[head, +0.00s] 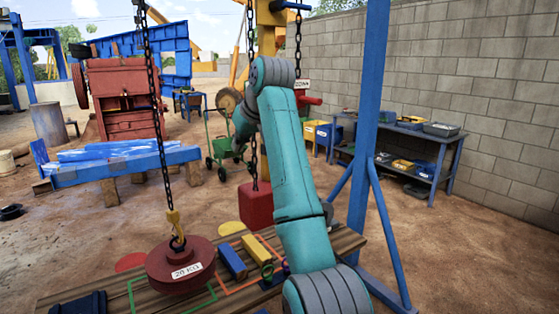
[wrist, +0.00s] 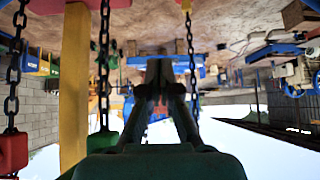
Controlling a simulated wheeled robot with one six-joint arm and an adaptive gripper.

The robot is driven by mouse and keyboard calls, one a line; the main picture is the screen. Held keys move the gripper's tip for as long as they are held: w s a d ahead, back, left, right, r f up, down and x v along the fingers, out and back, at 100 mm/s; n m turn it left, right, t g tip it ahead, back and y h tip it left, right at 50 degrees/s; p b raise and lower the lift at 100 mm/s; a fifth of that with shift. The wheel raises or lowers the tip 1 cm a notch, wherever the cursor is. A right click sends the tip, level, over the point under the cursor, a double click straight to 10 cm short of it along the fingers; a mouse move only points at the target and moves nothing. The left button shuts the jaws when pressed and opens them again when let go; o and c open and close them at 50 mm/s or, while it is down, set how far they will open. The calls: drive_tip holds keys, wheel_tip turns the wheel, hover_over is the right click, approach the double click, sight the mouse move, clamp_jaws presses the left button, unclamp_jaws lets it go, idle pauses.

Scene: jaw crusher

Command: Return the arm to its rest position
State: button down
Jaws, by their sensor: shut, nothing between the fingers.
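My teal arm rises from the bottom of the head view and bends at a grey elbow near the top. Its far part points away, above the yard, and mostly hides my gripper there. In the wrist view my gripper (wrist: 160,70) shows as dark fingers that come together at the tips. It is shut and empty, with nothing touching it. The wrist view is upside down, with ground at the top and sky below.
A red 20 KG weight (head: 181,266) hangs from a hook and chain over the plank table (head: 72,296). A red block (head: 256,205) hangs on another chain close to my arm. A blue post (head: 369,120) stands at right. A shelf with bins (head: 447,146) lines the wall.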

drive_tip(key=d+f+m+t, duration=0.1)
drive_tip(key=d+f, duration=0.3)
drive_tip(key=f, duration=1.2)
drive_tip(key=d+f+m+t, duration=0.1)
drive_tip(key=d+f, duration=0.2)
drive_tip(key=f, duration=1.3)
drive_tip(key=s+d+f+m+t+h, duration=0.1)
drive_tip(key=s+d+f, duration=0.4)
drive_tip(key=s+f, duration=0.55)
drive_tip(key=s+d+f+m+t+h, duration=0.15)
drive_tip(key=s+d+f, duration=0.5)
drive_tip(key=f, duration=0.65)
drive_tip(key=s+d+f+m+t, duration=0.1)
drive_tip(key=s+d, duration=0.1)
drive_tip(key=s, duration=0.7)
drive_tip(key=s+d+f+h, duration=0.1)
drive_tip(key=s+d+f, duration=0.15)
drive_tip(key=s, duration=0.75)
drive_tip(key=s+d+m+t, duration=0.1)
drive_tip(key=s+d, duration=0.2)
drive_tip(key=s, duration=0.6)
drive_tip(key=s+d+r+t, duration=0.1)
drive_tip(key=s+r, duration=0.7)
drive_tip(key=s, duration=0.3)
drive_tip(key=s+d+r+h, duration=0.1)
drive_tip(key=s+d+r, duration=0.1)
drive_tip(key=s+r, duration=0.6)
drive_tip(key=shift+s+r+m+t, duration=0.15)
drive_tip(key=shift+s+m+t, duration=0.2)
drive_tip(key=shift+s, duration=1.7)
